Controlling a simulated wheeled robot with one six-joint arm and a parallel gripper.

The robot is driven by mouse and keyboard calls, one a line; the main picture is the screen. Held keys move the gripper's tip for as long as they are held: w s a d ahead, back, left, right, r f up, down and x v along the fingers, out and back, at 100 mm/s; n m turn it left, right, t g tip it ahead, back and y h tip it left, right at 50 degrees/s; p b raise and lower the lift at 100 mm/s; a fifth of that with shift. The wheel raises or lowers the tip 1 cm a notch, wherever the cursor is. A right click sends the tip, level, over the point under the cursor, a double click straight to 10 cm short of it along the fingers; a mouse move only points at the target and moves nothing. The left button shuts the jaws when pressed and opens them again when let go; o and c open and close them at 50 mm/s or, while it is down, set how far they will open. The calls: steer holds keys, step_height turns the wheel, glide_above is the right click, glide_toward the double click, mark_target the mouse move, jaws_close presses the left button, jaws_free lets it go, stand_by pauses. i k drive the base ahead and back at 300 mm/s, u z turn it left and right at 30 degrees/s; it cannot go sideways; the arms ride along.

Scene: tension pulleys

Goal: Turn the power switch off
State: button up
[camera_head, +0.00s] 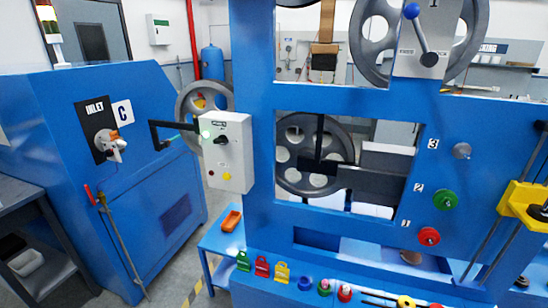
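A light grey control box (227,172) is mounted at the left edge of the blue machine frame. It carries a small black rotary switch (222,140) under a dark label too small to read; this looks like the power switch. A red button (212,172) and a yellow button (227,176) sit lower on the box. The switch's exact pointing direction is too small to tell. My gripper is not in view, and nothing is touching the switch.
A blue cabinet (150,200) with an INLET valve (110,144) stands left. Floor shows between cabinet and frame.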

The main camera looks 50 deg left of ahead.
mark_target(223, 139)
steer(key=u, duration=2.65)
steer(key=k, duration=0.95)
steer(key=u, duration=1.5)
steer(key=i, duration=1.9)
steer(key=z, duration=0.5)
steer(key=i, duration=0.95)
steer(key=z, duration=0.8)
